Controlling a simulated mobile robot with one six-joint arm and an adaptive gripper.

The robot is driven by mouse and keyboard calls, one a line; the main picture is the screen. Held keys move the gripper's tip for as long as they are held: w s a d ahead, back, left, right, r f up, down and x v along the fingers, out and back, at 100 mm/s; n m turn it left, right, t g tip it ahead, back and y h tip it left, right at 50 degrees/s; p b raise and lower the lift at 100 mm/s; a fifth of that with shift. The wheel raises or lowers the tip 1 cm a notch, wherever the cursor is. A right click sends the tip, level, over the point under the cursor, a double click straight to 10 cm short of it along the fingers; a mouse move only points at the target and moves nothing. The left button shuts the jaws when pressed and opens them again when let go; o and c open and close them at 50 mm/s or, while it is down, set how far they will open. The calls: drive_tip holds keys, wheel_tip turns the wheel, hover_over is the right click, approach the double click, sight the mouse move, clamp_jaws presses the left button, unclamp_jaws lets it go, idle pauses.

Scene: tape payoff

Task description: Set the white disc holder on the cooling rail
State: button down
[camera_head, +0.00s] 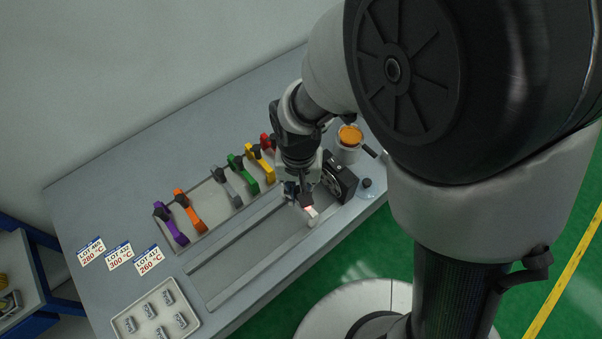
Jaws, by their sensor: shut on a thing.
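My gripper (303,199) is shut on the white disc holder (311,213), low over the right end of a long pair of pale parallel rails (240,279). Only a small white, slightly pink-lit part of the holder shows; my gripper and wrist hide the rest. I cannot tell whether it touches the rails. A shallow grey rack (207,204) behind them holds a row of coloured holders with dark knobs: purple (176,229), orange (189,212), grey (229,188), green (242,176), yellow (261,165) and red (266,140). I cannot tell which fixture is the cooling rail.
A black box-shaped device (341,178) stands close right of my gripper. A pot with orange contents (350,135) is behind it. A pale tray of small grey pieces (148,312) and lot cards (119,257) are at left. The rails' left part is clear.

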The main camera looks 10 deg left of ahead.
drive_tip(key=shift+f, duration=0.25)
drive_tip(key=c, duration=1.5)
unclamp_jaws()
drive_tip(key=shift+o, duration=0.2)
drive_tip(key=o, duration=0.5)
drive_tip(key=shift+o, duration=0.2)
drive_tip(key=shift+r, duration=0.1)
drive_tip(key=shift+r+p, duration=2.8)
drive_tip(key=shift+r, duration=0.65)
drive_tip(key=shift+f, duration=0.1)
